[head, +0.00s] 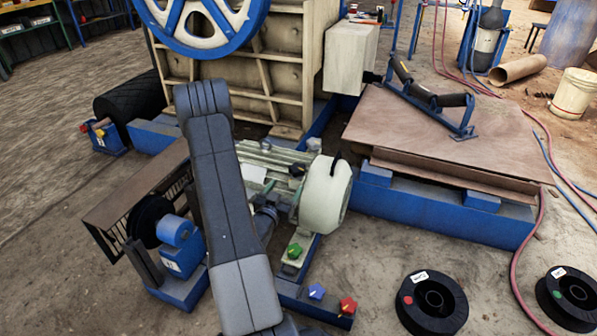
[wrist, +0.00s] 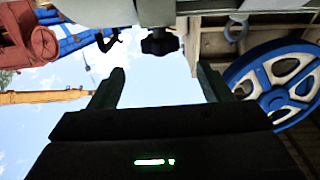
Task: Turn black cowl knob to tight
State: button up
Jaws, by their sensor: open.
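The black cowl knob (wrist: 160,42) shows in the wrist view at top centre, a lobed dark knob on a pale grey surface; this view appears upside down. In the head view, a small dark knob (head: 297,169), likely the same one, sits beside the cream motor cowl (head: 326,196). My gripper (wrist: 160,78) is open, with one finger at each side of the wrist view and nothing between them. The knob appears beyond the fingertips, roughly centred between them, with no visible contact. In the head view my arm hides much of the gripper. I cannot read the knob's setting.
A black hook-like part (wrist: 107,40) stands close to the knob. Green (head: 293,251), blue (head: 316,291) and red (head: 348,305) knobs sit on the front frame. The blue-rimmed flywheel (head: 205,22) is behind. Two black spools (head: 408,308) (head: 548,290) lie at front right.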

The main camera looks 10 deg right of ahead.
aim_at(298, 168)
jog(key=b+x, duration=0.2)
jog(key=x, duration=0.9)
jog(key=c, duration=1)
